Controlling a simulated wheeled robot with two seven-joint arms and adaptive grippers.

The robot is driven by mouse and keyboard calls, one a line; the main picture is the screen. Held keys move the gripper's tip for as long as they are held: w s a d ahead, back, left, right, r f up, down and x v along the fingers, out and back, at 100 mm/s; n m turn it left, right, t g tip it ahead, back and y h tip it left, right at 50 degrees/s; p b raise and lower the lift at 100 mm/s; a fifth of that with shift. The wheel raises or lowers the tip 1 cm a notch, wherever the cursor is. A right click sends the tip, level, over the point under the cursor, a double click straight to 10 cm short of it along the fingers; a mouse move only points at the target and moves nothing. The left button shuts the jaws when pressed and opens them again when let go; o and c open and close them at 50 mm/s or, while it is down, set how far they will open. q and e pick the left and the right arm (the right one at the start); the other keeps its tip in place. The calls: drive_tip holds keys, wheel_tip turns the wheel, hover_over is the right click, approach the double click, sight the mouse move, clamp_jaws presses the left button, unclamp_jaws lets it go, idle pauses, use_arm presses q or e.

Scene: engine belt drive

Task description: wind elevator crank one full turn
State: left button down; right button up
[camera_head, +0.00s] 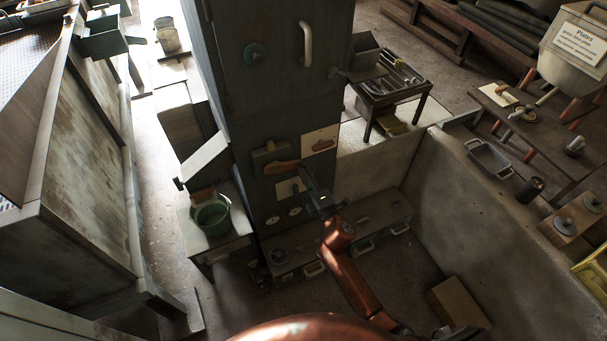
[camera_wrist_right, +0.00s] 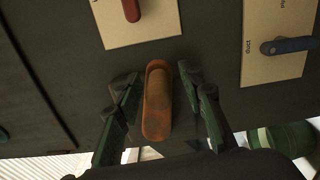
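An orange-brown wooden handle, which looks like the crank grip, sticks out from the dark cabinet front (camera_head: 225,100) in the head view (camera_head: 283,168). In the right wrist view the grip (camera_wrist_right: 157,105) stands in the middle of the picture. My right gripper (camera_wrist_right: 157,82) has its two dark fingers apart, one on each side of the grip, with a narrow gap visible on both sides. In the head view my right gripper (camera_head: 306,178) is close to the cabinet, just right of the handle. The crank's pivot is hidden. My left gripper is not in view.
A pale plate with a red handle (camera_head: 321,143) is just above right. The wrist view also shows a plate with a blue lever (camera_wrist_right: 290,45). A low drawer bench (camera_head: 375,222) runs below.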

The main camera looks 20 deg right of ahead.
drive_tip(key=s+d, duration=0.1)
drive_tip(key=s, duration=1.1)
drive_tip(key=shift+d, duration=0.2)
drive_tip(key=w+n, duration=0.3)
drive_tip(key=n, duration=0.1)
drive_tip(key=w+a+n, duration=0.1)
drive_tip(key=w+n, duration=0.3)
drive_tip(key=n, duration=0.1)
drive_tip(key=w+n, duration=0.3)
drive_tip(key=n, duration=0.2)
drive_tip(key=shift+w+a+b, duration=0.25)
drive_tip(key=shift+w+b, duration=0.05)
clamp_jaws()
